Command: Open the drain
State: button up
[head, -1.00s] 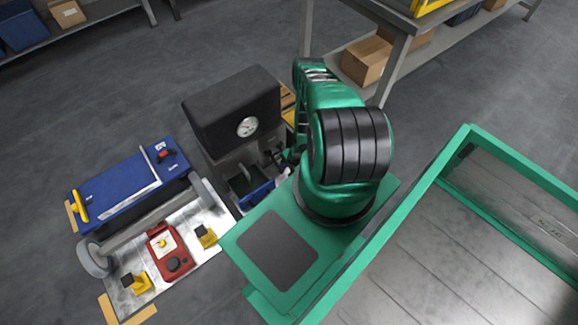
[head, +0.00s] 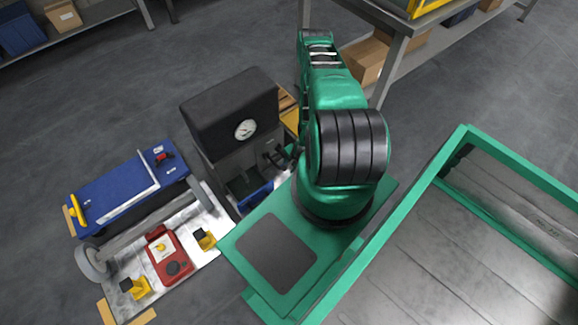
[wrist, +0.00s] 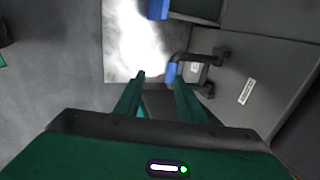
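A dark grey machine (head: 230,115) with a round gauge (head: 245,129) stands left of my arm in the head view. A black bent handle (wrist: 190,57) with a blue end (wrist: 171,73) sticks out from its grey panel in the wrist view. I take it for the drain lever, but no label confirms this. My gripper (wrist: 159,73) is open. Its two green fingers are spread, with the blue end close to the right fingertip. I cannot tell whether they touch. In the head view my arm hides most of the gripper.
A blue-edged tray (head: 256,195) sits low at the machine. A blue trolley (head: 125,187) stands left, beside a metal plate with a red box (head: 168,257) and yellow-and-black blocks. A grey workbench (head: 395,60) with boxes stands behind my arm. Grey floor is open at the upper left.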

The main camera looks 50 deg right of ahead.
jog(key=shift+c, duration=0.6)
jog(key=shift+w, duration=0.1)
jog(key=c, duration=0.5)
jog(key=shift+w+r+n, duration=0.2)
jog(key=shift+r+n, duration=0.1)
jog(key=shift+n, duration=0.3)
grip_shut()
jog(key=w+r+n+g, duration=0.3)
jog(key=w+r+n, duration=0.3)
jog(key=r+n, duration=0.8)
jog(key=shift+s+d+f+n, duration=0.2)
jog(key=shift+f+n, duration=0.25)
jog(key=shift+f, duration=2.3)
jog(key=shift+s+d+f+n, duration=0.15)
jog(key=shift+f+n, duration=0.35)
jog(key=shift+f, duration=2.3)
jog(key=shift+s+d+f+n, duration=0.15)
jog(key=shift+f+n, duration=0.3)
jog(key=shift+f, duration=2.3)
jog(key=shift+a+y, duration=0.15)
jog(key=shift+y, duration=0.15)
